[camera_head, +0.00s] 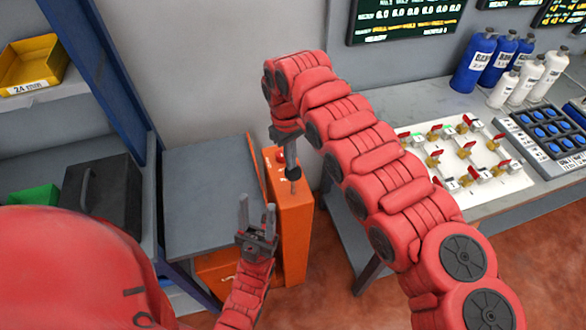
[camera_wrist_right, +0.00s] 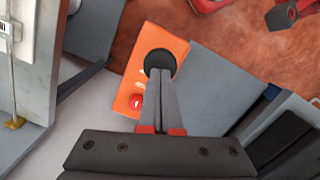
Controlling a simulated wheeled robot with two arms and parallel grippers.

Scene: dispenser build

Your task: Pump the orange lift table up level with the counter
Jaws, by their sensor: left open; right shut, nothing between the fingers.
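The lift table's grey platform (camera_head: 205,215) has orange parts below it and appears lower than the counter top (camera_head: 390,150). Its orange pump housing (camera_head: 293,235) stands along its right side. A black knob (camera_head: 292,172) on a short grey rod rises from the housing; it also shows in the right wrist view (camera_wrist_right: 159,60). My right gripper (camera_head: 291,153) points down, shut and empty, with its fingertips (camera_wrist_right: 160,75) right at the knob; whether they touch is unclear. My left gripper (camera_head: 257,212) is open and empty, pointing up in front of the platform and housing.
A red button (camera_wrist_right: 136,102) sits on the housing top. The counter bears a white valve board (camera_head: 465,160) and several bottles (camera_head: 475,60). A blue-framed shelf (camera_head: 105,75) with a yellow bin (camera_head: 32,65) and black case (camera_head: 100,200) stands left.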

